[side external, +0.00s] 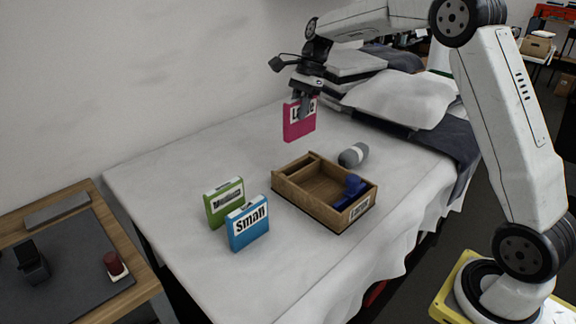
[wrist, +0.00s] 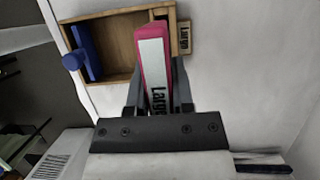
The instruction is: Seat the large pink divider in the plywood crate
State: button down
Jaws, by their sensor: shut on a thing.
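The large pink divider (side external: 299,121) has a white label reading "Large" and is held upright in the air above the bed, behind the crate in the side view. My gripper (side external: 305,100) is shut on its upper part. In the wrist view the divider (wrist: 152,70) sits between the fingers of my gripper (wrist: 158,97) and overlaps part of the crate. The plywood crate (side external: 298,199) lies open on the white bed sheet, with a "Large" label on its end. Inside it a blue piece with a knob (side external: 350,190) stands near one end; it also shows in the wrist view (wrist: 85,52).
A green "Medium" divider (side external: 225,203) and a blue "Small" divider (side external: 248,223) stand left of the crate. A grey and white rounded object (side external: 353,155) lies behind the crate. Pillows (side external: 400,97) fill the bed's far end. The sheet (side external: 190,165) is clear at back left.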

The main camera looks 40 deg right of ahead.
aim_at(311, 111)
jog(key=shift+a+f, duration=0.1)
jog(key=shift+f, duration=6.5)
jog(key=shift+f, duration=0.1)
jog(key=shift+c, duration=2.4)
grip_release()
jog(key=v, duration=1.2)
jog(key=shift+s, duration=0.1)
